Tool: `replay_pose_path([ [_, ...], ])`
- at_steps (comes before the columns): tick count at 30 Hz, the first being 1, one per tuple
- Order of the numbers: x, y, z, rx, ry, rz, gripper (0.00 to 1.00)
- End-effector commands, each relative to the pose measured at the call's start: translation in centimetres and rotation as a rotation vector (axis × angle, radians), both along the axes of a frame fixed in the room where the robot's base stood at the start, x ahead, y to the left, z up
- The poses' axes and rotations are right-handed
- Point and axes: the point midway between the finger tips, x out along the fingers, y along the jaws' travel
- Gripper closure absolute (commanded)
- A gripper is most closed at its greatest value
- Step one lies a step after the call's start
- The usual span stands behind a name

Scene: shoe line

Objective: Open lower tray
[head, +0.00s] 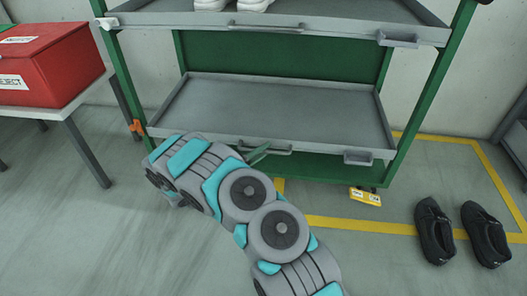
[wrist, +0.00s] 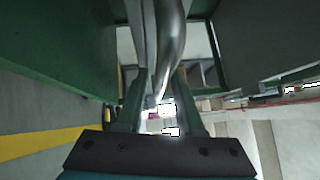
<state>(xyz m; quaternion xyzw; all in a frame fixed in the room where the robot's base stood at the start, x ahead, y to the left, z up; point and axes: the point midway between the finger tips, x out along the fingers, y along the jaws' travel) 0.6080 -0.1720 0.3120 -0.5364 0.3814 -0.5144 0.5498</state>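The lower tray (head: 280,105) is a grey, empty, shallow tray in a green rack. Its front edge lies about level with the front posts, so it looks pushed in. A bar handle (head: 280,153) sits at the middle of its front edge. My gripper (head: 258,153) reaches this handle from the front, partly hidden by my arm. In the wrist view, the two fingers of my gripper (wrist: 160,90) stand apart, with the curved metal handle bar (wrist: 170,45) between them. Background shows between the fingers, and firm contact with the bar is not visible.
The upper tray (head: 340,28) above holds white shoes (head: 235,4). A red reject box (head: 45,65) stands on a table at left. Black shoes (head: 460,232) lie on the floor at right by yellow floor lines (head: 340,224).

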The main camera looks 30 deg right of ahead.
Motion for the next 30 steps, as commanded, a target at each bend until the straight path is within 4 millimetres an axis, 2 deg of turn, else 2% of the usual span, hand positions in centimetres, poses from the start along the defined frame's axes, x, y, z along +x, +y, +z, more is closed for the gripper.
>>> replay_pose_path([
  [1,0.00,0.01,0.00,0.000,0.000,0.000,0.71],
  [9,0.00,0.01,-0.01,0.000,0.000,0.000,1.00],
  [30,-0.01,0.00,-0.04,0.001,0.000,0.000,1.00],
])
